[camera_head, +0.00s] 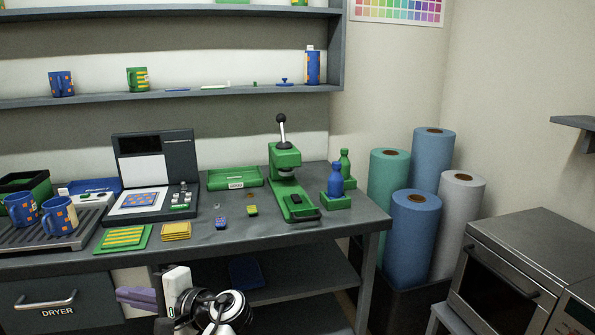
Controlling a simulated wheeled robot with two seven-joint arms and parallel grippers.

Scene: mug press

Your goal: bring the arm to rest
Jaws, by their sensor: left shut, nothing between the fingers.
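My left gripper (122,297) shows at the bottom of the head view, left of centre. Its purple fingers point left and look shut, with nothing seen between them. It is below and in front of the front edge of the dark workbench (340,232), apart from the mugs and tools on top. My white and black wrist links are beside it to the right. My right gripper is out of the picture.
Two blue mugs (59,216) stand on a ribbed tray at the left. A green press (285,160) stands at the bench's right. A drawer marked DRYER (57,303) is left of my gripper. A lower shelf (310,278) is behind my arm. Fabric rolls (410,235) stand right.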

